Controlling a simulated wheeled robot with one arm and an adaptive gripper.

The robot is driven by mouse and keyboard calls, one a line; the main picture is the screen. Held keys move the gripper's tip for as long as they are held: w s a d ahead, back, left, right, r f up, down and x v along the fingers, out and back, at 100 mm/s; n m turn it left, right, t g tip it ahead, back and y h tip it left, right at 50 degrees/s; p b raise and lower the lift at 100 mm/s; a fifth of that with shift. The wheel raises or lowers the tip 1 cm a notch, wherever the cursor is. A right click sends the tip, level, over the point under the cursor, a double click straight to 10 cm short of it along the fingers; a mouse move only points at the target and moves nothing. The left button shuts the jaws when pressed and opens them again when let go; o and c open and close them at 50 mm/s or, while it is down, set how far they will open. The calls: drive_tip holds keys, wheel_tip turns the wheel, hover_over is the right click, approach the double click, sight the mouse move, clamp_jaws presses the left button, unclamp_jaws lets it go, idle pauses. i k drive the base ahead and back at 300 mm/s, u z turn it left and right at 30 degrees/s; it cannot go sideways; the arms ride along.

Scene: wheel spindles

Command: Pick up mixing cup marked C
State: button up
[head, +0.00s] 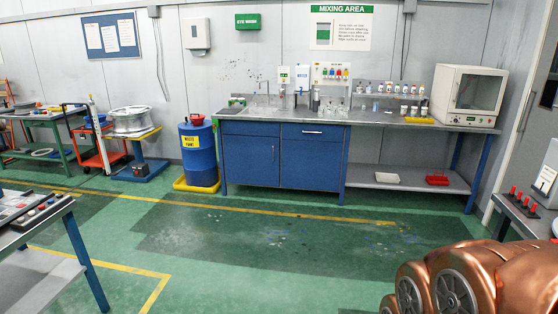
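Several small clear cups (334,107) stand on the grey counter (385,122) of the blue mixing bench, under the MIXING AREA sign. A row of small containers (412,113) stands farther right on the same counter, left of the white oven. They are too small for me to read any letter, so I cannot tell which one is the cup marked C. My gripper is not in view. Copper-coloured rounded parts, which look like my own arm, fill the lower right corner, far in front of the bench.
A blue waste paint drum (199,160) stands left of the bench. A white oven (468,95) sits at the counter's right end. Workbenches edge in at left (45,218) and right (528,215). The green floor (270,240) before the bench is clear.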

sight(345, 114)
drive_tip(key=z, duration=0.15)
drive_tip(key=i, duration=1.75)
drive_tip(key=z, duration=0.25)
drive_tip(key=i, duration=2.1)
drive_tip(key=z, duration=0.05)
